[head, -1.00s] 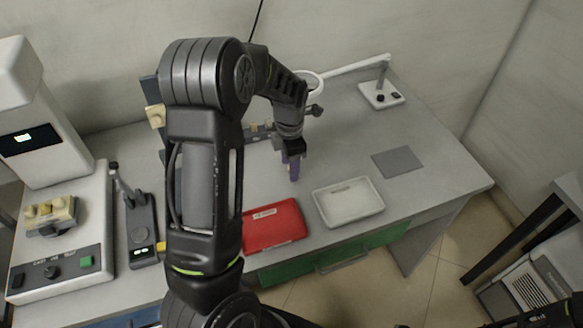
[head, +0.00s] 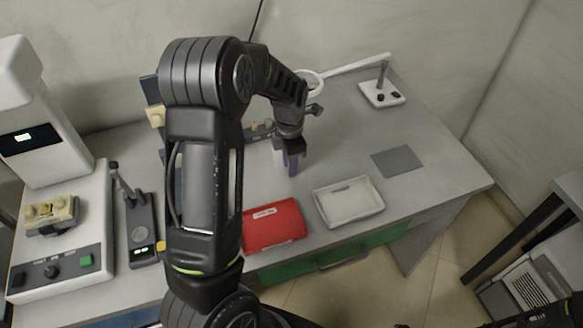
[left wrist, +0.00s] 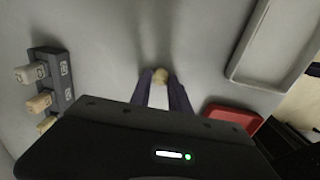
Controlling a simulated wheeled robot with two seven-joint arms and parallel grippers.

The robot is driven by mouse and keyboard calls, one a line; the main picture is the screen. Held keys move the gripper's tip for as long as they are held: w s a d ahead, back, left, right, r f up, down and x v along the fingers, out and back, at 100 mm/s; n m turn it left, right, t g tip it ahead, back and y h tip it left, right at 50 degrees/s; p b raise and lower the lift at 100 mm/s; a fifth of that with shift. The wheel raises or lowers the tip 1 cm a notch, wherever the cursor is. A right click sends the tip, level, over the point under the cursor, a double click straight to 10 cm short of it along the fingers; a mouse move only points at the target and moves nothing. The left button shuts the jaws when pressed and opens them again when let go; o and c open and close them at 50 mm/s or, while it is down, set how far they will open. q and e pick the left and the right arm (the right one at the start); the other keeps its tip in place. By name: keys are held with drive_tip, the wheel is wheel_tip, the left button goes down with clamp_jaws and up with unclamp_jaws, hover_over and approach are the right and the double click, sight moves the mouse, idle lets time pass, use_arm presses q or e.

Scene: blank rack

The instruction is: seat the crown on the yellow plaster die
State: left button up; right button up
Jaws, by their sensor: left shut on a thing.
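My left gripper (head: 291,167), with purple fingers, is above the grey bench, behind the red and white trays. In the left wrist view its fingers (left wrist: 160,88) are shut on a small tan piece, which looks like the crown (left wrist: 160,75); the fingers hide much of it. A dark rack (left wrist: 62,82) with labelled slots stands apart, to the left of the fingers in that view. It carries a pale grey die (left wrist: 28,73), a tan die (left wrist: 38,102) and a yellowish die (left wrist: 47,124), partly cut off by the gripper body. In the head view my arm hides part of the rack.
A red tray (head: 274,241) and a white tray (head: 322,207) lie near the front edge. A grey mat (head: 397,161) and a lamp base (head: 381,94) are at the right. A white machine (head: 92,250) stands at the left.

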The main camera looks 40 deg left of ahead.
use_arm(q)
clamp_jaws()
wheel_tip(320, 180, up, 10)
drive_tip(key=shift+b, duration=0.4)
idle(0.6)
drive_tip(key=w+d+f+m, duration=0.1)
drive_tip(key=w+d+m, duration=0.1)
drive_tip(key=d+m, duration=0.6)
drive_tip(key=w+d+m, duration=0.2)
drive_tip(key=d+m, duration=0.7)
drive_tip(key=m, duration=1.2)
drive_tip(key=shift+d+f, duration=0.15)
drive_tip(key=shift+f, duration=0.2)
drive_tip(key=shift+w, duration=0.1)
